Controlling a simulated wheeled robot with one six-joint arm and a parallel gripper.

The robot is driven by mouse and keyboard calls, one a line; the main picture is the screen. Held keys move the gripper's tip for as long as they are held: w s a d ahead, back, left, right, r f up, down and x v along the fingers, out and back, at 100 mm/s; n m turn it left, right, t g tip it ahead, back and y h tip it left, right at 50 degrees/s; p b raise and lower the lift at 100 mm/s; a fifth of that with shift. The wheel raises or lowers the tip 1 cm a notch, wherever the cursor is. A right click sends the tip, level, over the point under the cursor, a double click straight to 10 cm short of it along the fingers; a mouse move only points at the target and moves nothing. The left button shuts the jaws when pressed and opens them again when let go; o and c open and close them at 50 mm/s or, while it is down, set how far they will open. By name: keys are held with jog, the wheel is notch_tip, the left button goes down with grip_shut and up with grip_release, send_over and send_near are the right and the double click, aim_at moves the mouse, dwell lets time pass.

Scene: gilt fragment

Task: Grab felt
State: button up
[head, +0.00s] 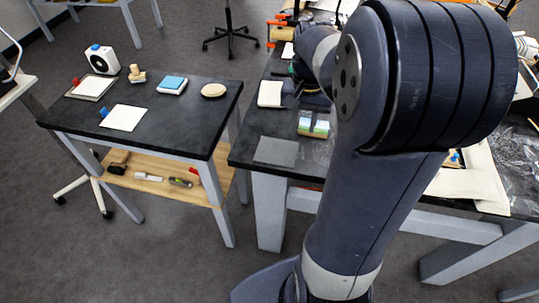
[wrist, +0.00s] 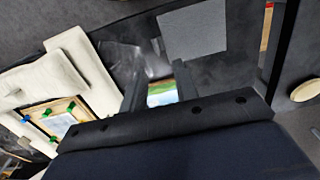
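A flat grey square (head: 276,151), which looks like the felt, lies on the dark right-hand table near its front left corner. It also shows in the wrist view (wrist: 193,32), at the upper middle, just beyond my fingertips. My gripper (wrist: 160,72) has its two fingers apart, with nothing visibly clamped between them. It is above the table and short of the grey square. A small block with green, white and blue faces (head: 313,125) shows between the fingers in the wrist view (wrist: 162,94), apparently below them. My arm hides part of the table in the head view.
A cream pad (head: 270,94) lies behind the grey square. Clear crumpled film (wrist: 124,62) and cream cloths (wrist: 70,75) around a wooden frame lie nearby. A separate left-hand table (head: 160,125) holds several small items, with floor between the tables.

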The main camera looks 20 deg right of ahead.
aim_at(281, 150)
jog(key=f, duration=1)
jog(key=shift+d+f, duration=0.25)
jog(key=shift+d, duration=0.1)
grip_shut()
